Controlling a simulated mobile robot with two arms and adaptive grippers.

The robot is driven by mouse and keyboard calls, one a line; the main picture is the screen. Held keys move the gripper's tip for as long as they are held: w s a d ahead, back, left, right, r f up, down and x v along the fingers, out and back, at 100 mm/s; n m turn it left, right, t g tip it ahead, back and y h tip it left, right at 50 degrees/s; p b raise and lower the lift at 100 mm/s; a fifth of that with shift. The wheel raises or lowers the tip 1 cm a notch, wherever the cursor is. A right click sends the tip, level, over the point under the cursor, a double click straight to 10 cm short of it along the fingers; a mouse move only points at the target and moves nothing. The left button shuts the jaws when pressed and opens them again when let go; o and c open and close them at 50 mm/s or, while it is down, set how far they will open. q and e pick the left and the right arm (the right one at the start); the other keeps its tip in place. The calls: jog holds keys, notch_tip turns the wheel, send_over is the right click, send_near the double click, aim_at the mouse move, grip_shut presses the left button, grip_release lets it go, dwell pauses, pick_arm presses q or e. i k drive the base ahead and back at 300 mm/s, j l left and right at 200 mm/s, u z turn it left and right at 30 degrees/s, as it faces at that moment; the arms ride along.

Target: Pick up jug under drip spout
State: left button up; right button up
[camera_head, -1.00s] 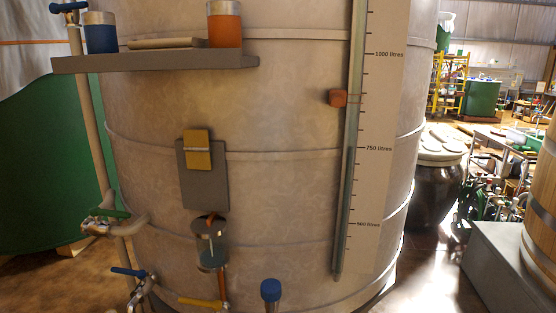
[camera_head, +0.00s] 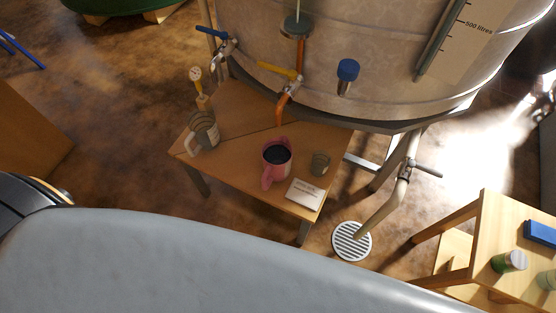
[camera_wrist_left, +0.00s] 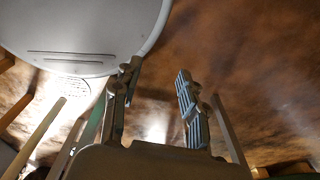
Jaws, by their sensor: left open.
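A pink jug (camera_head: 276,172) with dark liquid in it stands upright on a small wooden table (camera_head: 240,100) below the large vat. In the picture it is below the orange spout (camera_head: 284,102) with a yellow handle; I cannot tell whether it is directly under it. A grey jug (camera_head: 203,132) with a pale handle stands at the table's left edge, on the side of the blue-handled tap (camera_head: 221,46). My left gripper (camera_wrist_left: 158,82) is open and empty in the left wrist view, with brown floor behind it. Neither gripper shows in the head view, and no jug shows in the wrist view.
A gauge (camera_head: 196,76) rises behind the grey jug. A drain pipe (camera_head: 398,192) runs down to a floor grate (camera_head: 352,241). Another wooden table (camera_head: 490,225) stands at right.

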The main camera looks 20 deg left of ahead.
aim_at(277, 152)
jog(key=l+u, duration=0.1)
jog(key=l, duration=0.3)
jog(key=k+l+u, duration=0.1)
jog(key=l, duration=0.3)
jog(key=k+l+u, duration=0.1)
jog(key=l, duration=0.3)
jog(key=k+l+u, duration=0.1)
jog(key=l, duration=0.3)
jog(key=k+l+u, duration=0.1)
jog(key=l, duration=0.3)
jog(key=k, duration=0.1)
